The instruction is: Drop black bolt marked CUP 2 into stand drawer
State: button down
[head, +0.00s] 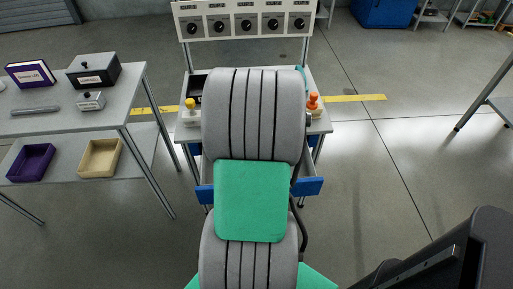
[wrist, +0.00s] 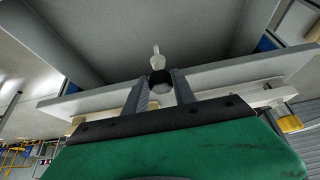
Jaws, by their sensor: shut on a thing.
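In the wrist view my gripper (wrist: 160,92) is shut on a black bolt (wrist: 160,80), with a pale stem pointing away from the fingers. Its marking cannot be read. In the head view my own arm hides the gripper and the bolt. The stand (head: 325,122) is behind my arm. Its drawer, with a blue front (head: 312,186), appears pulled out; my arm covers its middle. A grey surface lies beyond the bolt in the wrist view; I cannot tell whether the bolt is over the drawer.
A yellow-topped piece (head: 190,104) and an orange-topped piece (head: 313,101) stand on the stand, under a panel of dials (head: 245,24). At left, a table (head: 60,122) holds boxes; a purple tray (head: 31,163) and a tan tray (head: 100,158) are lower.

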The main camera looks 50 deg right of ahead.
notch_tip(320, 180, down, 2)
jog(key=shift+f, duration=0.1)
jog(key=shift+s, duration=0.1)
jog(key=shift+a+f+b, duration=0.1)
jog(key=shift+f+b, duration=0.5)
jog(key=shift+b, duration=0.05)
jog(key=shift+f, duration=0.1)
jog(key=c, duration=1)
grip_release()
jog(key=shift+c, duration=0.2)
